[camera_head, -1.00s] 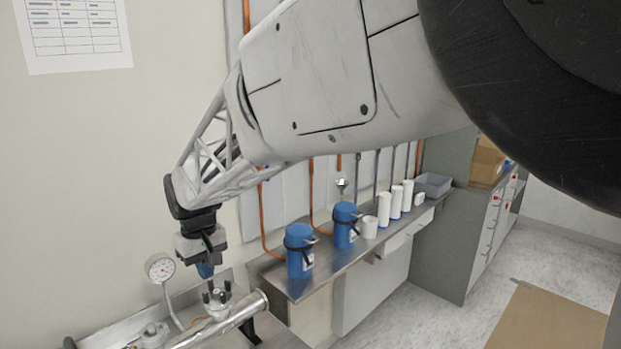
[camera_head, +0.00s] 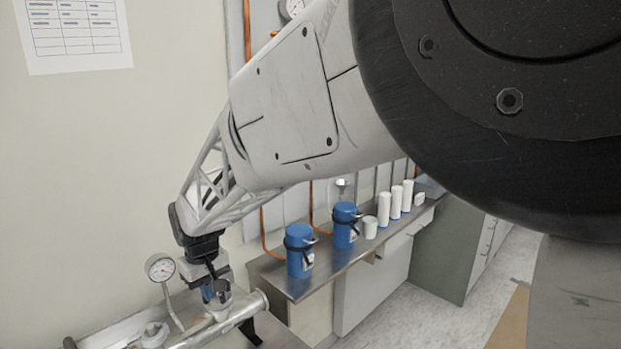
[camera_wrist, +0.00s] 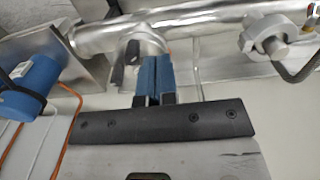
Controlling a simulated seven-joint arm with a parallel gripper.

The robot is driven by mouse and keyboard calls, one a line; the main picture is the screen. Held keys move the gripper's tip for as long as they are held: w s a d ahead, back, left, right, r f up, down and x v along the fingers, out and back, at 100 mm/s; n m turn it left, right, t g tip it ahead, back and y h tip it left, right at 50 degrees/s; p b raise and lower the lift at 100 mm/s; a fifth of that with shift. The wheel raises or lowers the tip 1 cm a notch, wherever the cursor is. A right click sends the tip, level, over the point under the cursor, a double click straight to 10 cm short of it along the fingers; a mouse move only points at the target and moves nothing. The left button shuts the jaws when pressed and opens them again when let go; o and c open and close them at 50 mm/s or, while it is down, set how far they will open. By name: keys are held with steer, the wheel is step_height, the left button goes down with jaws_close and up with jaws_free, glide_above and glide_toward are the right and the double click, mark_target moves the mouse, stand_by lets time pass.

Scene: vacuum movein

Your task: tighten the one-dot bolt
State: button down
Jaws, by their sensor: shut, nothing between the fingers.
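My gripper (camera_head: 208,292) is down at a silver pipe fitting (camera_head: 222,306) on the metal pipe. In the wrist view its two blue fingers (camera_wrist: 156,60) are together, with nothing visible between them. Their tips are beside the fitting, which lies partly behind them. A dark bolt (camera_wrist: 132,52) stands just left of the fingertips, and another dark bolt (camera_wrist: 116,76) shows lower left. No dot marks can be read on either, so I cannot tell which is the one-dot bolt. Whether the fingertips touch a bolt is also unclear.
A round gauge (camera_head: 160,267) stands on a stem left of my gripper. The silver pipe (camera_head: 245,308) runs across the bench. A second fitting with a bolt (camera_wrist: 276,46) is at the wrist view's upper right.

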steer(key=shift+s+d+f, duration=0.1)
steer(key=shift+d+f, duration=0.15)
steer(key=shift+f, duration=0.7)
steer(key=shift+s+a, duration=0.15)
stand_by(0.4)
steer(key=shift+s+d, duration=0.25)
steer(key=shift+s, duration=0.05)
stand_by(0.4)
steer(key=shift+r, duration=0.15)
step_height(320, 180, up, 7)
steer(key=shift+w, duration=0.15)
stand_by(0.4)
steer(key=shift+a, duration=0.1)
